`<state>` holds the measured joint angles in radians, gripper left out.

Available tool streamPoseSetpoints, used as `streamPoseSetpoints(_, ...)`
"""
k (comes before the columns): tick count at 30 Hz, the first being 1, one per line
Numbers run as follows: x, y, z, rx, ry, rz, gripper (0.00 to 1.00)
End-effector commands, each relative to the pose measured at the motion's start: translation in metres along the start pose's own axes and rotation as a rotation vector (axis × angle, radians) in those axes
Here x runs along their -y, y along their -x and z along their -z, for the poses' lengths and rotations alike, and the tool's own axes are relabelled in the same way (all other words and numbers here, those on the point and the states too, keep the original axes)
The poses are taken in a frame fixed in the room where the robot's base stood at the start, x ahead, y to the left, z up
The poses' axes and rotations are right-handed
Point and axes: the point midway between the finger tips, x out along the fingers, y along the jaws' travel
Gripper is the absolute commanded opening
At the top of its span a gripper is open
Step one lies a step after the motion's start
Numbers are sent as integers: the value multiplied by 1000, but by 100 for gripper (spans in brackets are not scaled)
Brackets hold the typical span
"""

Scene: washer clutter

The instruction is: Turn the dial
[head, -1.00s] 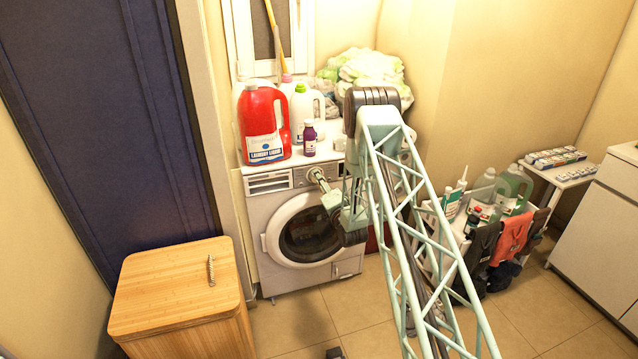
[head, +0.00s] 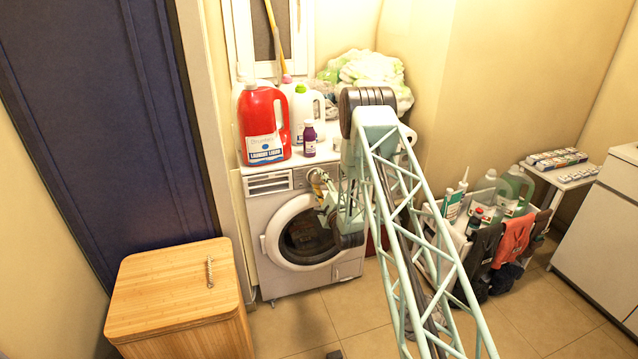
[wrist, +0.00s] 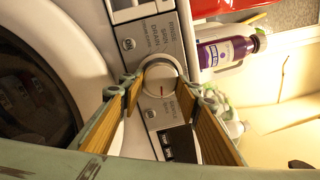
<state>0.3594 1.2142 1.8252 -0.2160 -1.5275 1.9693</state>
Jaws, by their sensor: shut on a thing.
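The washing machine (head: 275,258) stands against the back wall with its round glass door shut.
On the machine stand a red detergent jug (head: 264,125), a white jug (head: 308,108) and a purple bottle (head: 310,140), which is close to the panel. A wooden hamper (head: 172,287) is at the left. A cart of bottles (head: 490,205) is at the right.

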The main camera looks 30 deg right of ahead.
Motion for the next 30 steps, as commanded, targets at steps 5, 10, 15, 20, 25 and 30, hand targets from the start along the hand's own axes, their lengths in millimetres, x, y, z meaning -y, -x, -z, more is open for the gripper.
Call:
streamPoseSetpoints(5,0,0,0,-5,-79,2,20)
streamPoseSetpoints(10,0,0,0,-7,-121,3,20)
streamPoseSetpoints(15,0,0,0,-8,-135,3,20)
streamPoseSetpoints(20,0,0,0,-8,-135,3,20)
streamPoseSetpoints(25,0,0,0,-8,-135,3,33)
streamPoseSetpoints(30,0,0,0,-8,-135,3,45)
